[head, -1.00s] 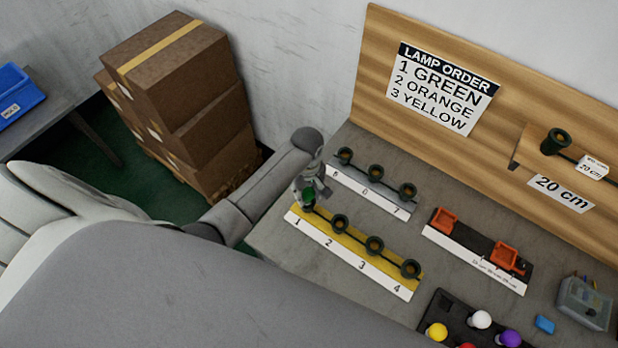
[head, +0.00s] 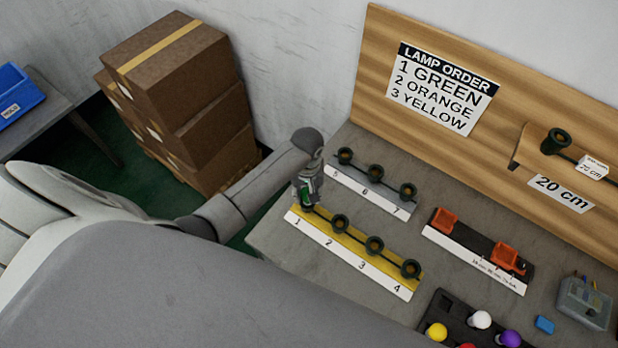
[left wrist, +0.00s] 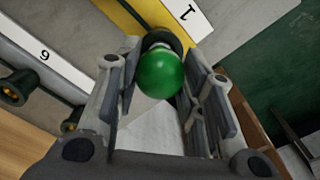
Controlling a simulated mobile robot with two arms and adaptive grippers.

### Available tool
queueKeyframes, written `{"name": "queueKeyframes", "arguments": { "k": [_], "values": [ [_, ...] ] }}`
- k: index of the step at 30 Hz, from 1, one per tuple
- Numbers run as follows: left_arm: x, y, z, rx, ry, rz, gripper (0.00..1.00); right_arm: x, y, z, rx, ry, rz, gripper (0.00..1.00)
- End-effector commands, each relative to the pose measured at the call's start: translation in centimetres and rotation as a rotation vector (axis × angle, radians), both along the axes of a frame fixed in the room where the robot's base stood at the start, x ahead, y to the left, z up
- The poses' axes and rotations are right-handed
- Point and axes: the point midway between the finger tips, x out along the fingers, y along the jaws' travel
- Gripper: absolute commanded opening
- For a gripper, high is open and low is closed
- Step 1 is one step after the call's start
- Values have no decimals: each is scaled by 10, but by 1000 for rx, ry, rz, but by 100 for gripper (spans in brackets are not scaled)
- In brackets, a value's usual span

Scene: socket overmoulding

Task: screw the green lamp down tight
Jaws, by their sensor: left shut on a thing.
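The green lamp (left wrist: 160,74) is a round green bulb between the fingers of my left gripper (left wrist: 160,85) in the left wrist view. Its base meets a dark socket (left wrist: 160,38) beside the number 1 label. How deep the base sits in the socket is hidden. In the head view my left gripper (head: 307,190) is over position 1 of the yellow strip (head: 357,250), and a bit of the green lamp (head: 307,193) shows between its fingers. The gripper is shut on the lamp. My right gripper is not in view.
Sockets 2 to 4 on the yellow strip are empty. A grey strip (head: 350,185) with sockets 5 to 7 lies behind. Orange holders (head: 504,256) and a dark tray (head: 455,308) with several bulbs stand to the right. A lamp order sign (head: 441,90) hangs on the backboard.

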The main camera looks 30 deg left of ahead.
Motion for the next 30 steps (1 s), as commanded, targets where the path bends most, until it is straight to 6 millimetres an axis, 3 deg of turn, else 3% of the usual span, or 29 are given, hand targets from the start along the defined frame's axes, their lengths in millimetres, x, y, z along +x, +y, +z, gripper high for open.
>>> {"name": "queueKeyframes", "arguments": {
  "k": [3,4,10,22,30],
  "values": [
    [1,1,0,3,-1,-123,18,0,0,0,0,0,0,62],
    [0,0,0,1,0,-144,37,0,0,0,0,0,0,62],
    [0,0,0,0,0,-134,61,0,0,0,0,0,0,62],
    [1,0,5,0,-2,-133,61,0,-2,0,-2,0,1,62],
    [2,0,49,0,-7,-134,61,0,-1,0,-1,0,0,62]
  ]
}}
